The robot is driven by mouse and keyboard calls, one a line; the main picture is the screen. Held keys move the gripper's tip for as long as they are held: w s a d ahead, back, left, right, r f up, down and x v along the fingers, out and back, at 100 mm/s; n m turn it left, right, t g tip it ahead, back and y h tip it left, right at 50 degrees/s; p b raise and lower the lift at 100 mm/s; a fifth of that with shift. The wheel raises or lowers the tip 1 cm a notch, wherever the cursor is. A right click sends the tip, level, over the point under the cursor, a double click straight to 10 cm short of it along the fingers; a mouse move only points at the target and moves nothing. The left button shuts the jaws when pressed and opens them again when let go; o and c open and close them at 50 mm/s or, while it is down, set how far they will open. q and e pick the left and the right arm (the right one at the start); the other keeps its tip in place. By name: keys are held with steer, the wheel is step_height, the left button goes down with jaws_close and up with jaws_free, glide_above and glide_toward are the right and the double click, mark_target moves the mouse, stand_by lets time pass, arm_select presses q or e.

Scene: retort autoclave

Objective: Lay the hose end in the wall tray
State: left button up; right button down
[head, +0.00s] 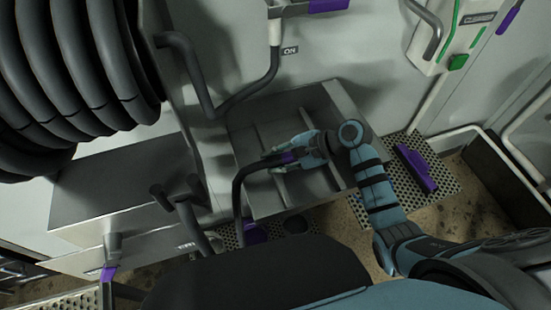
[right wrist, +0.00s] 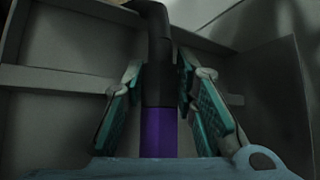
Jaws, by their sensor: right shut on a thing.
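The wall tray (head: 318,190) is a grey metal tray with low dividers, fixed against the wall in the middle of the head view. The black hose (head: 238,195) rises from below and bends right to its end, which has a purple band (head: 289,157). My right gripper (head: 280,160) is shut on the hose end, over the tray. In the right wrist view, both teal finger pads (right wrist: 155,100) flank the black and purple hose end (right wrist: 158,130), with tray walls behind. I cannot tell whether the hose end touches the tray floor. My left gripper is not in view.
A large coil of black hose (head: 75,70) hangs at the upper left above a grey box (head: 120,190). A bent dark pipe (head: 240,100) runs beside the tray's upper left. A perforated shelf with a purple item (head: 415,168) lies to the right.

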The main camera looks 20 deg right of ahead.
stand_by(0.4)
steer(key=c, duration=1.2)
jaws_free()
steer(key=shift+a+f, duration=0.1)
steer(key=v, duration=1.2)
steer(key=shift+s, duration=0.1)
